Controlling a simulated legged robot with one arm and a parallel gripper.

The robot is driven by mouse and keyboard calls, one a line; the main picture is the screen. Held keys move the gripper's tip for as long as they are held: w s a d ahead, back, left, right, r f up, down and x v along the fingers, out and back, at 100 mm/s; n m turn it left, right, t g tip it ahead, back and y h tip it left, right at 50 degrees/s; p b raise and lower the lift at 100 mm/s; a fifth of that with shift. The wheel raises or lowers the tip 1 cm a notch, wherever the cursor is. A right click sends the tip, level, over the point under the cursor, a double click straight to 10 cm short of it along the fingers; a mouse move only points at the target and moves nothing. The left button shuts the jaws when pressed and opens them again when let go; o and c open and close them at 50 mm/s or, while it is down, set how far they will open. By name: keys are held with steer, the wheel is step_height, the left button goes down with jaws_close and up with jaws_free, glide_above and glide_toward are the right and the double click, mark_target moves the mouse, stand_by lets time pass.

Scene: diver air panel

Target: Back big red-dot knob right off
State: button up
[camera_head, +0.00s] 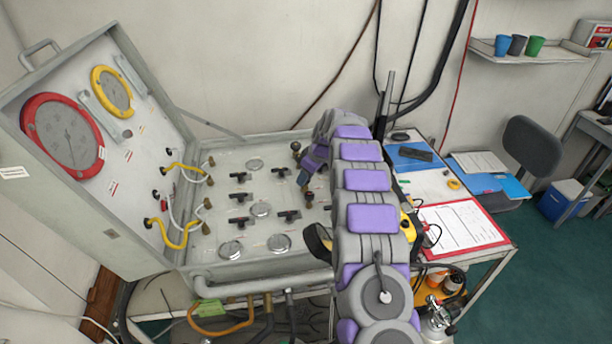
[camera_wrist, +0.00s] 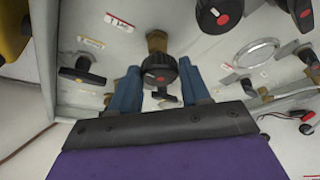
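In the wrist view a round black knob (camera_wrist: 159,70) with a red mark on its face and a brass stem stands between the two blue fingers of my gripper (camera_wrist: 160,88). The fingers are apart, one on each side of the knob and close to its rim; I cannot tell whether they press on it.
Several black T-handles (camera_head: 240,197) and round gauges (camera_head: 231,249) fill the panel. Yellow hoses (camera_head: 185,172) run at its left, below the open lid with a red gauge (camera_head: 66,137). A side table with a red clipboard (camera_head: 462,227) stands at right.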

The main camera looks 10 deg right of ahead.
steer(key=o, duration=0.4)
steer(key=shift+o, duration=0.2)
steer(key=p+v, duration=0.1)
steer(key=v, duration=1.6)
steer(key=shift+s+d, duration=0.1)
steer(key=shift+d, duration=0.05)
